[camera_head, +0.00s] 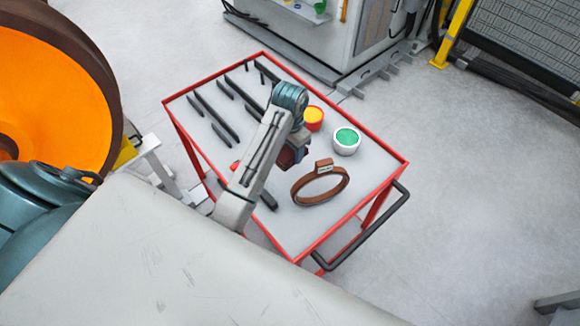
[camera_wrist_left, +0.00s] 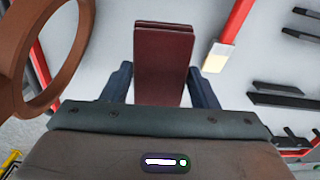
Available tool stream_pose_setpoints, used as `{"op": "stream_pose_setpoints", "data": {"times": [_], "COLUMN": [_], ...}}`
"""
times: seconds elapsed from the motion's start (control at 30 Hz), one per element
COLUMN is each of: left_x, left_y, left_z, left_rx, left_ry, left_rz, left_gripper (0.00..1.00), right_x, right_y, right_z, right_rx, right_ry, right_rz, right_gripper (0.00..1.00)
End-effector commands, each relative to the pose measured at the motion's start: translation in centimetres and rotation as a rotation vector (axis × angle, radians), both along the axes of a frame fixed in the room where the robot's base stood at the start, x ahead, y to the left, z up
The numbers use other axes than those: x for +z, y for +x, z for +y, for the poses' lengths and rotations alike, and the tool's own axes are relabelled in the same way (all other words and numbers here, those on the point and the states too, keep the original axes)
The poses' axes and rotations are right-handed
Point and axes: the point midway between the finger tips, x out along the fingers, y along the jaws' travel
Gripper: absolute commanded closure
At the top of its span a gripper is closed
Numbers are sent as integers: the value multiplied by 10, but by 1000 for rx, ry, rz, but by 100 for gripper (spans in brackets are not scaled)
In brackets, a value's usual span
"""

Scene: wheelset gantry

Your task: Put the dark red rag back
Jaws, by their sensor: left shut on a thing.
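The dark red rag (camera_wrist_left: 163,62) is a folded, flat block between the two dark fingers of my left gripper (camera_wrist_left: 162,88) in the wrist view. The gripper is shut on it. In the head view my left arm reaches over the red-framed cart, and the left gripper (camera_head: 291,152) points down at its middle. Only part of the rag (camera_head: 287,158) shows there, beside the wrist. I cannot tell whether the rag touches the cart top or hangs just above it. My right gripper is not in view.
The grey cart top (camera_head: 225,85) has a red rim. A brown ring (camera_head: 303,200), a white tub with green (camera_head: 346,141) and a red-yellow tub (camera_head: 314,118) stand near the gripper. Several dark bars (camera_head: 220,133) lie left. A red-handled tool (camera_wrist_left: 220,50) lies close by.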

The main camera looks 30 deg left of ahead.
Motion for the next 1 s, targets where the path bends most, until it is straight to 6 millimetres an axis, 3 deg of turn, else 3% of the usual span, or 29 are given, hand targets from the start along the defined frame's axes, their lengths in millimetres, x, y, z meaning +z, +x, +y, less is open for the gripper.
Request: {"op": "stream_pose_setpoints", "data": {"times": [0.03,0.1,0.27,0.6,0.97,1.0], "left_x": [-19,-23,-42,-83,-89,-89], "left_y": [-1,-1,0,0,0,0], "left_z": [0,0,0,0,0,0], "left_rx": [0,0,0,0,0,0], "left_ry": [0,-1,0,0,1,1], "left_rz": [4,8,3,4,2,2], "left_gripper": [64,64,64,64,64,44], "right_x": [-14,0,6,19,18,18], "right_y": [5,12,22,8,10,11], "right_z": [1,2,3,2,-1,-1], "right_rx": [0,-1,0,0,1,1], "right_ry": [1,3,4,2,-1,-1], "right_rz": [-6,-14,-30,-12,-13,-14], "right_gripper": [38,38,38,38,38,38]}}
